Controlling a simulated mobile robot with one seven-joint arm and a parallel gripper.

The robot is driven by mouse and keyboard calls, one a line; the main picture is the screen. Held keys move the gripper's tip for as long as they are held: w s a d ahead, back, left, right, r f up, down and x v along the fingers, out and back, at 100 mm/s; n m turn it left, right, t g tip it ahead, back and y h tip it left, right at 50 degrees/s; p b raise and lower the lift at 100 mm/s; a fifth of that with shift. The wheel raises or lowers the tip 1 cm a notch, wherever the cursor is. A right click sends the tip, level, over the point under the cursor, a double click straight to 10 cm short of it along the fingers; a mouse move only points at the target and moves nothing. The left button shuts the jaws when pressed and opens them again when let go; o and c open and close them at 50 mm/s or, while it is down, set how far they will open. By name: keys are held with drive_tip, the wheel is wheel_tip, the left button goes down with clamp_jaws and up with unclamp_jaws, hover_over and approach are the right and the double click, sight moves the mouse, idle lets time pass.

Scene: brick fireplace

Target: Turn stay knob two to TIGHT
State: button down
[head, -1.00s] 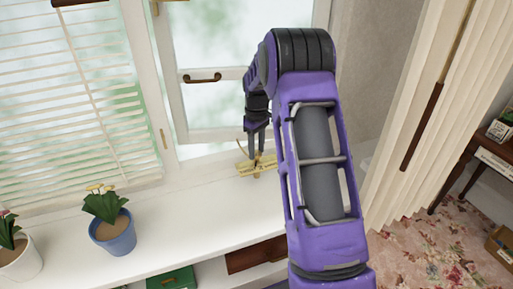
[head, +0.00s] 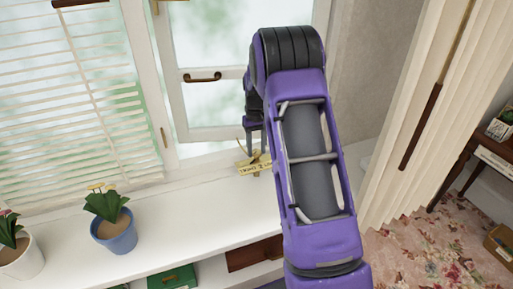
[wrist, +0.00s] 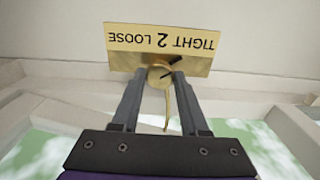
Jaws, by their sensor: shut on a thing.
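A yellow label plate (wrist: 117,36) reads "TIGHT 2 LOOSE" upside down in the wrist view, with TIGHT on the right and LOOSE on the left. The brass knob (wrist: 158,74) is at the plate's lower edge in that view, with short dark marks at its right side. A thin curved brass rod hangs from it. My gripper (wrist: 160,73) is shut on the knob, one finger on each side. In the head view the plate (head: 246,167) lies on the window sill, and my gripper (head: 255,148) is partly hidden by my arm.
The window sash (head: 203,103) stands behind the gripper. The white sill (head: 190,205) is clear between the plate and a blue flowerpot (head: 115,233) at left. Cream curtains (head: 415,120) hang to the right of my arm.

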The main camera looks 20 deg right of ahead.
sight(256, 151)
idle(0.3)
drive_tip(key=shift+c, duration=2.1)
unclamp_jaws()
drive_tip(key=shift+r, duration=0.1)
wheel_tip(256, 151, up, 17)
drive_tip(key=p, duration=0.1)
drive_tip(key=shift+r, duration=0.15)
